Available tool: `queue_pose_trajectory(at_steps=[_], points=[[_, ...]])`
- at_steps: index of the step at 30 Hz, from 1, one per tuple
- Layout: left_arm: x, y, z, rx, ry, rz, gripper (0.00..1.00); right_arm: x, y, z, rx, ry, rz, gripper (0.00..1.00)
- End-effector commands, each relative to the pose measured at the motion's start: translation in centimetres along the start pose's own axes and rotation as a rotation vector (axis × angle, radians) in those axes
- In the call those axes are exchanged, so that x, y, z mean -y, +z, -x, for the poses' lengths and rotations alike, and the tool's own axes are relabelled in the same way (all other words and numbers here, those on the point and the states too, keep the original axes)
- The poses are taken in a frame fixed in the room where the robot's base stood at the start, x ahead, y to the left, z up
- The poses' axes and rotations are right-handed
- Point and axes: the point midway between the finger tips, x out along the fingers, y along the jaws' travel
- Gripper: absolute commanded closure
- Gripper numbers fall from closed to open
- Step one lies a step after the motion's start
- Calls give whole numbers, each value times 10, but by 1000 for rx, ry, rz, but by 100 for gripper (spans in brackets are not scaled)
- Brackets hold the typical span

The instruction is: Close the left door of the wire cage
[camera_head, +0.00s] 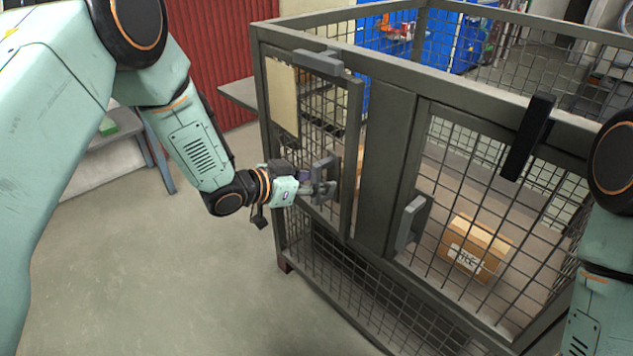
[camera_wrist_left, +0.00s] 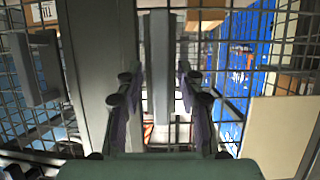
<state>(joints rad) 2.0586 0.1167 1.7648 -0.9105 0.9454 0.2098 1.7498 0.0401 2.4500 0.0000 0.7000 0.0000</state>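The wire cage (camera_head: 385,165) has a dark grey frame and mesh walls. Its left door (camera_head: 353,150) carries a beige panel (camera_head: 283,98) and stands slightly ajar, with a narrow gap beside the centre post. My left gripper (camera_head: 322,188) is at the left door's grey handle (camera_head: 324,168). In the left wrist view the fingers (camera_wrist_left: 158,90) are spread on either side of the upright handle (camera_wrist_left: 160,65), with gaps showing beside it. I cannot tell whether a finger touches it. My right arm shows at the right edge; its gripper is out of view.
The right door has a grey handle (camera_head: 411,222) and looks shut. A labelled cardboard box (camera_head: 474,248) sits inside behind it. A dark bar (camera_head: 528,138) crosses the top rail at right. The floor (camera_head: 170,270) left of the cage is clear. A red corrugated wall (camera_head: 213,50) stands behind.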

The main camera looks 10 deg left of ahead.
Motion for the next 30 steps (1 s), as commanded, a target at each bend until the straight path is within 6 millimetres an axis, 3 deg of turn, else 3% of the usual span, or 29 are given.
queue_pose_trajectory(at_steps=[13,30], points=[[0,0,0,0,0,1,100,0,0,0,0,0,0,60],[0,0,0,0,0,0,100,0,0,0,0,0,0,60]])
